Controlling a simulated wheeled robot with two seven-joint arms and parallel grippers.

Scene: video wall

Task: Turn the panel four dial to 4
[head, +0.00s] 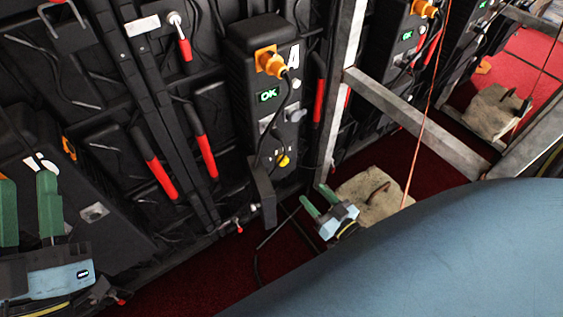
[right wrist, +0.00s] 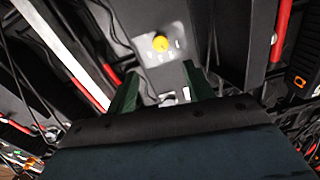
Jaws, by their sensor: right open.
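The panel four box (head: 262,95) is a black unit marked 4 on the wall of panels, with a green OK display. Its yellow dial (head: 283,160) is low on the front. In the right wrist view the yellow dial (right wrist: 159,40) sits on a grey plate with small digits beside and below it. Its exact setting is too small to read. My right gripper (head: 320,197) is open and empty, below and right of the dial, apart from it. Its green fingers (right wrist: 161,90) show below the dial in the wrist view. My left gripper (head: 29,200) is open and empty at the lower left.
A black box marked 5 (head: 45,165) stands behind my left gripper. Red handles (head: 201,142) and cables hang on the wall. A metal frame post (head: 345,85) and brace stand right of panel four. A sandbag (head: 372,193) lies on the red floor behind my right gripper.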

